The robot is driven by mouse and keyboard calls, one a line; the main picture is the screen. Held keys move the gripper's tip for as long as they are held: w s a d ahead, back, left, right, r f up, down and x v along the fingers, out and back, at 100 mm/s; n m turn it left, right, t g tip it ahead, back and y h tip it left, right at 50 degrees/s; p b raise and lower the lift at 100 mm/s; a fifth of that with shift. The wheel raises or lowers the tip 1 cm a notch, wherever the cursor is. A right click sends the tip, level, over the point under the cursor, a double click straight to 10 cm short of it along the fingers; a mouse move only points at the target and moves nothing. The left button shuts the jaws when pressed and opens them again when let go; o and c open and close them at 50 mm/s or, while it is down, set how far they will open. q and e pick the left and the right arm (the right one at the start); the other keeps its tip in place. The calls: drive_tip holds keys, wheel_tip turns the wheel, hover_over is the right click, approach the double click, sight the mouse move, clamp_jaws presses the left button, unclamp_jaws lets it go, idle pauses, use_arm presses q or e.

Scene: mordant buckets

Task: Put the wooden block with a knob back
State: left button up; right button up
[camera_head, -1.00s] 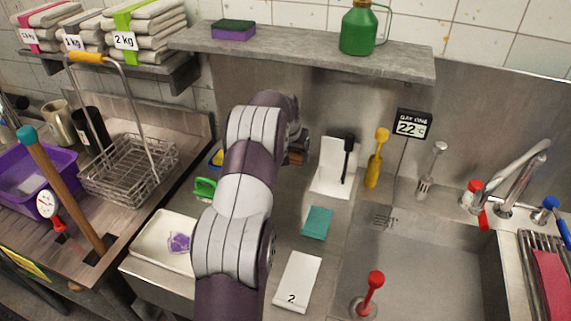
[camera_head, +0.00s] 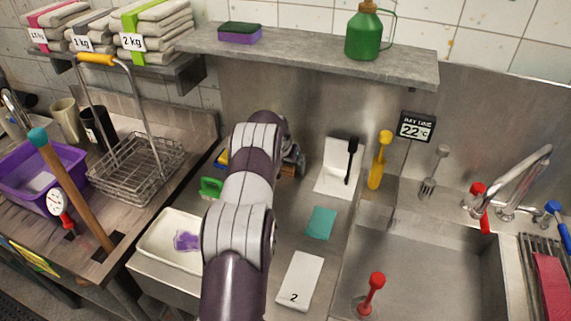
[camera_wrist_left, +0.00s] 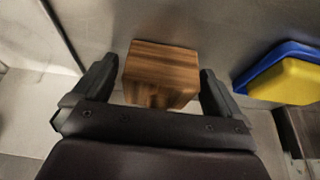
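The wooden block (camera_wrist_left: 160,72) with brown grain sits between the two fingers of my left gripper (camera_wrist_left: 158,82) in the left wrist view, with the fingers close against its sides. A small brown part of the block (camera_head: 288,170) shows beside my gripper (camera_head: 294,160) in the head view, in front of the steel back wall. My right gripper is not in view.
A blue and yellow object (camera_wrist_left: 287,78) is close beside the gripper. A teal cloth (camera_head: 321,222), a white card (camera_head: 299,280) and the sink (camera_head: 430,265) are to the right. A shelf (camera_head: 310,55) runs above.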

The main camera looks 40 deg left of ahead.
use_arm(q)
drive_tip(key=shift+r, duration=0.25)
drive_tip(key=b+v, duration=0.2)
drive_tip(key=v, duration=1)
drive_tip(key=s+d+m+g+h, duration=0.1)
drive_tip(key=s+d, duration=0.2)
drive_tip(key=d, duration=0.6)
drive_tip(key=s+d+m, duration=0.1)
drive_tip(key=s+d, duration=0.2)
drive_tip(key=d, duration=0.5)
drive_tip(key=s+d+f+m+g, duration=0.1)
drive_tip(key=s+d, duration=0.5)
drive_tip(key=s, duration=0.3)
drive_tip(key=s+d+f+g, duration=0.1)
drive_tip(key=s+d, duration=0.5)
drive_tip(key=s, duration=0.3)
drive_tip(key=shift+s+d+f+m, duration=0.15)
drive_tip(key=shift+d+f+m, duration=0.2)
drive_tip(key=shift+d+m, duration=0.05)
